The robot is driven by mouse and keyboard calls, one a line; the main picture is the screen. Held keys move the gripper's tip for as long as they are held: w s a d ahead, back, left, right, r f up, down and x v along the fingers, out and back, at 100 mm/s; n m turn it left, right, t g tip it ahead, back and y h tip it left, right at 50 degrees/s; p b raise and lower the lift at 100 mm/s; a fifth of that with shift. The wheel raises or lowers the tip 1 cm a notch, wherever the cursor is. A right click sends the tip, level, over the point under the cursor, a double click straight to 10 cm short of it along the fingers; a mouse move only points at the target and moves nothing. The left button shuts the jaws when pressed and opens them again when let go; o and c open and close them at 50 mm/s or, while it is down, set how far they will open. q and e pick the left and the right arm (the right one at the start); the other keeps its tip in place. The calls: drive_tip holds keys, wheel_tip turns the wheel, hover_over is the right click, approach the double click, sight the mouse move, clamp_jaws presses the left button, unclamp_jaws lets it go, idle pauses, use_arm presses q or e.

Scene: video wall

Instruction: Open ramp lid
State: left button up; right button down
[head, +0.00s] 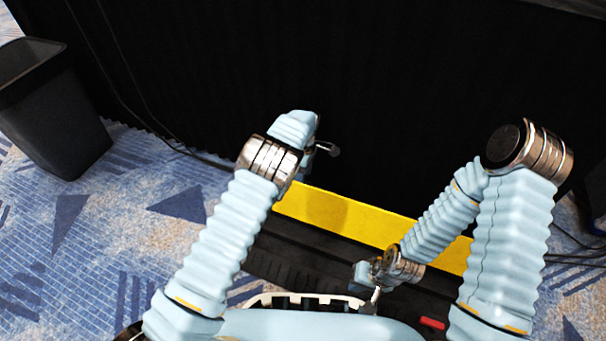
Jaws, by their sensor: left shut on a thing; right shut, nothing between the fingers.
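The ramp is a low black floor ramp (290,250) with a long yellow lid (365,224) along its far side, running from centre left to lower right. My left arm reaches past the lid's left end. My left gripper (328,149) shows as a small grey part against the black behind the lid. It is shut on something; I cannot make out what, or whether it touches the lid. My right gripper (374,296) is shut and empty, over the black near part of the ramp. My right arm hides part of the lid's right end.
A black wall or drape (400,80) rises behind the ramp. A black bin (50,110) stands at the left on the blue patterned carpet (130,220). Dark cables (572,255) lie at the right. A small red piece (432,323) shows near the bottom.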

use_arm(q)
wheel_tip(320, 180, up, 13)
drive_tip(key=w+p, duration=0.1)
drive_tip(key=p, duration=0.1)
drive_tip(key=shift+w+d, duration=0.15)
